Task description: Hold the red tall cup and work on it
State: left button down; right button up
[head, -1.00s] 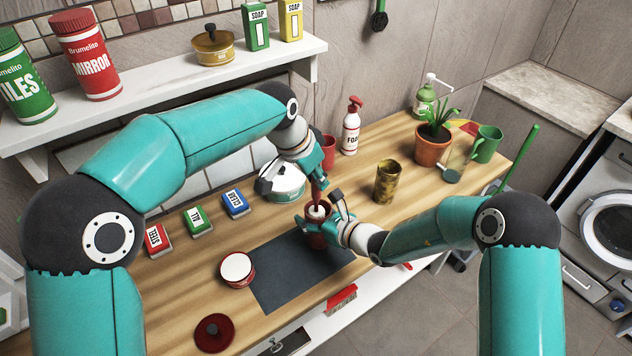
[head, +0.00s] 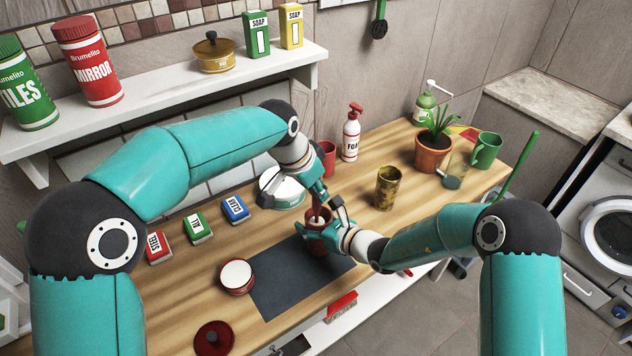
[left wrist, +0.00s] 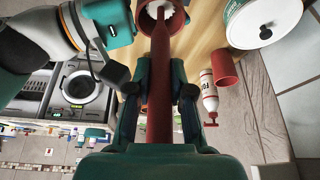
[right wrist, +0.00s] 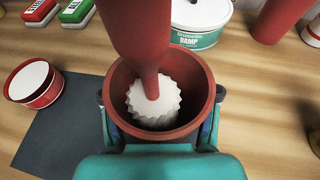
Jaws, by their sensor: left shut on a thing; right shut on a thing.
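The red tall cup (head: 319,243) stands roughly upright above the dark mat, its open mouth facing up. My right gripper (head: 328,238) is shut around its side; the cup's rim (right wrist: 206,88) fills the middle of the right wrist view. My left gripper (head: 319,196) is above the cup, shut on the red handle (left wrist: 160,95) of a brush. The brush's ribbed white head (right wrist: 153,98) is inside the cup's mouth. Whether it touches the cup's wall or bottom is hidden.
A dark mat (head: 285,285) lies below, with a red-and-white tin (head: 237,277) beside it. A white DAMP tub (head: 282,190), another red cup (head: 327,158) and a foam bottle (head: 351,135) stand behind. A patterned brown can (head: 389,188) is to the right.

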pick_arm(q)
jog(key=shift+f, duration=0.7)
jog(key=shift+d, duration=0.3)
jog(key=shift+r, duration=0.1)
jog(key=shift+r, duration=6.7)
jog(key=shift+r, duration=0.5)
jog(key=shift+f, duration=7.25)
jog(key=shift+w+a, duration=0.2)
jog(key=shift+w, duration=0.05)
